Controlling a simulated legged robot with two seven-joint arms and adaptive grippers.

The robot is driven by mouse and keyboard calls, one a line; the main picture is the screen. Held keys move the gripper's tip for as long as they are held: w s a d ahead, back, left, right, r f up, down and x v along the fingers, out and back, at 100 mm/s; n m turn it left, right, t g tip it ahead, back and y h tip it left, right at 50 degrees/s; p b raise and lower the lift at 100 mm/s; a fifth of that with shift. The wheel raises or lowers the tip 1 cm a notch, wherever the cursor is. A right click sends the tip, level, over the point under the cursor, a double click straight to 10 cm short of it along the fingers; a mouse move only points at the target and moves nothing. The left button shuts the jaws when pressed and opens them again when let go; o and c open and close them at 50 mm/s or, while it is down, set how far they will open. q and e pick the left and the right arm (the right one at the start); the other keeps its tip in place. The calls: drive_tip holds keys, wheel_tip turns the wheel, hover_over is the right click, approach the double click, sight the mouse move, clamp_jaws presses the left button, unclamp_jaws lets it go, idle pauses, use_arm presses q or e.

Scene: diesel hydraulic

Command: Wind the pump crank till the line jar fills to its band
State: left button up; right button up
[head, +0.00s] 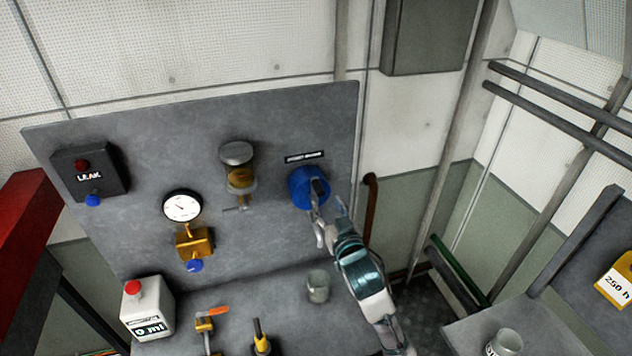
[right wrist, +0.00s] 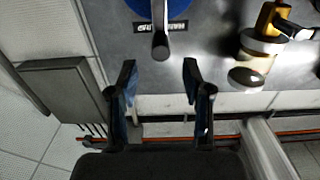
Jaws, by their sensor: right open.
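The blue pump crank (head: 307,189) is mounted on the right of the grey panel, under a dark label plate. Its dark handle sticks out toward me, and the handle (right wrist: 160,46) shows in the right wrist view below the blue disc (right wrist: 158,8). My right gripper (head: 328,222) is open, just in front of and below the crank. In the right wrist view its fingers (right wrist: 160,78) are apart, with the handle beyond the tips, roughly centred between them. The line jar (head: 239,174) holds amber fluid; its band cannot be made out. My left gripper is not in view.
A gauge (head: 182,206) above a brass valve (head: 194,242) and a LEAK box (head: 90,173) are on the panel's left. A brown pipe (head: 371,225) runs right of the panel.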

sight(316, 183)
drive_tip(key=p+x, duration=0.1)
drive_tip(key=x, duration=0.9)
drive_tip(key=shift+a, duration=0.1)
drive_tip(key=shift+f, duration=0.1)
clamp_jaws()
